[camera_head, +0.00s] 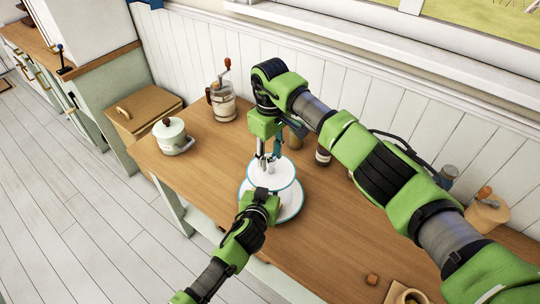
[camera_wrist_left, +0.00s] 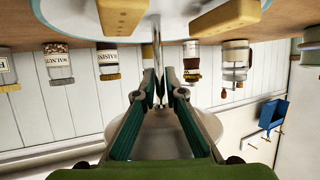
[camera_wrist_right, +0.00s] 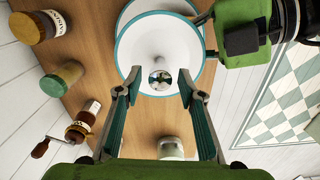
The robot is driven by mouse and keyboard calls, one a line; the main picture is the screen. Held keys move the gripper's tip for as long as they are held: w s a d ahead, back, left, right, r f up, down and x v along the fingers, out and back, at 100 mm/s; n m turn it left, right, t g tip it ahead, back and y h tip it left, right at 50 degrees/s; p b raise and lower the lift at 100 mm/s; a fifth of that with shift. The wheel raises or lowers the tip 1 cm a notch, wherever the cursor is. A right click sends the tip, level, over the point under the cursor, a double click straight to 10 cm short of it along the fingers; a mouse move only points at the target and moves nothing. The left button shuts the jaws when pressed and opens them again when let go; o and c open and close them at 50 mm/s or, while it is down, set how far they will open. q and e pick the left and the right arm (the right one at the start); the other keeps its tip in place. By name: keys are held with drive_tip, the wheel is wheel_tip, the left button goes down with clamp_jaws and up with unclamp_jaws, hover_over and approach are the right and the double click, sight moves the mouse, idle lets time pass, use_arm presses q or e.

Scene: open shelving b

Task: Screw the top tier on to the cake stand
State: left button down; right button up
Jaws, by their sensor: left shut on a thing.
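The cake stand has a white lower plate (camera_head: 290,207) with a teal rim, on the table. The white, teal-rimmed top tier (camera_head: 287,180) is above it, and also fills the middle of the right wrist view (camera_wrist_right: 150,45). A small shiny knob (camera_wrist_right: 160,80) stands at its centre. My right gripper (camera_wrist_right: 160,84) points down over the top tier, open, with its fingertips apart on either side of the knob. My left gripper (camera_wrist_left: 160,97) is shut on the thin metal post (camera_wrist_left: 157,45) between the tiers. Whether the tier's thread is engaged is hidden.
Yellowish blocks (camera_wrist_left: 225,18) sit on the lower plate. Several jars (camera_wrist_right: 42,27) stand along the wall. A grinder (camera_head: 222,97), a lidded white pot (camera_head: 172,136) and a wooden box (camera_head: 145,110) are at the left.

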drive_tip(key=shift+r, duration=2.2)
drive_tip(key=shift+o, duration=0.6)
